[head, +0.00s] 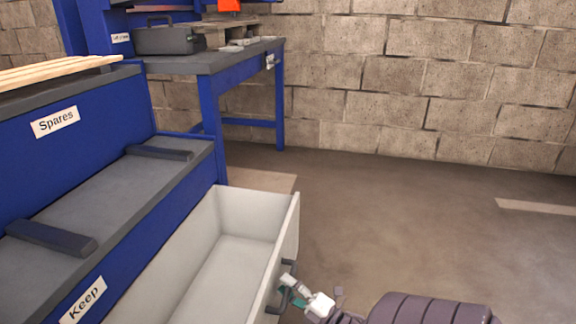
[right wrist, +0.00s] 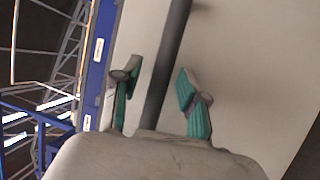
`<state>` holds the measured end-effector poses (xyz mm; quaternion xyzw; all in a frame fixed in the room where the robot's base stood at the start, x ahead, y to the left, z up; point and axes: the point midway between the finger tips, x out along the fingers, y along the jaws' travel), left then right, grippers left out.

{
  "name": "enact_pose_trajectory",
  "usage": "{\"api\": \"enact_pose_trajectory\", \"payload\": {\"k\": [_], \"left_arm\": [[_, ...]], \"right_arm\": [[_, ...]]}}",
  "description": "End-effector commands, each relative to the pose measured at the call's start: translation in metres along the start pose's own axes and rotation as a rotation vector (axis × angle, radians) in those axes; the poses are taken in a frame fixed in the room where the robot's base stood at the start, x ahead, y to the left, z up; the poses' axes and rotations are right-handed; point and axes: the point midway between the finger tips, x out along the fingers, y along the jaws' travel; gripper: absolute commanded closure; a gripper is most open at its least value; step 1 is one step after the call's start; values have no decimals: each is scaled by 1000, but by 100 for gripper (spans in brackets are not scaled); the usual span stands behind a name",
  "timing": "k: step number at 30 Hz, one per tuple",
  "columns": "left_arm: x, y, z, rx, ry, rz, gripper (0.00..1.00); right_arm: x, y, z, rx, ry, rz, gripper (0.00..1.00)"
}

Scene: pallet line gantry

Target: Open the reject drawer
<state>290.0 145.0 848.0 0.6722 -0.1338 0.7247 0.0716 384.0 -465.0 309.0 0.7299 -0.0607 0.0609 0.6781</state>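A pale grey drawer (head: 290,222) stands pulled far out of the blue cabinet at the lower middle of the head view. Its inside looks empty where I can see it. No label shows on it, so I cannot read whether it is the reject drawer. A dark bar handle (head: 286,268) sits on its front. My right gripper (head: 291,290) is at the handle. In the right wrist view the green-padded fingers (right wrist: 158,88) are apart, one on each side of the dark handle bar (right wrist: 167,65), with gaps visible. My left gripper is out of view.
The blue cabinet has a "Spares" panel (head: 55,122), a "Keep" label (head: 83,301) and a grey top with dark handles (head: 52,237). A blue workbench (head: 209,62) carries a dark toolbox (head: 168,39). Floor right of the drawer is clear up to the block wall.

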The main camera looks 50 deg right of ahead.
Motion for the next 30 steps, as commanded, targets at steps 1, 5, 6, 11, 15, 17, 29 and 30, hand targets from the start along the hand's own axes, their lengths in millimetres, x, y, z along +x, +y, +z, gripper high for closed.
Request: {"api": "enact_pose_trajectory", "payload": {"k": [1,5,6,11,15,17,29,30], "left_arm": [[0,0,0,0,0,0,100],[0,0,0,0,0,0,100],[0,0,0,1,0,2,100],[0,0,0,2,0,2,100],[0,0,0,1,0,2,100],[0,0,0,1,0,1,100],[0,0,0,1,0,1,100],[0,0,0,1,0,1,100]], "right_arm": [[0,0,0,0,0,0,57],[0,0,0,0,0,1,57],[0,0,0,0,0,1,57],[-12,0,0,1,-2,-1,57],[-38,-1,0,0,-2,-4,57],[-52,-1,0,0,-3,-4,57],[-116,0,0,0,-1,-1,57],[-118,0,0,0,-1,0,57]]}}
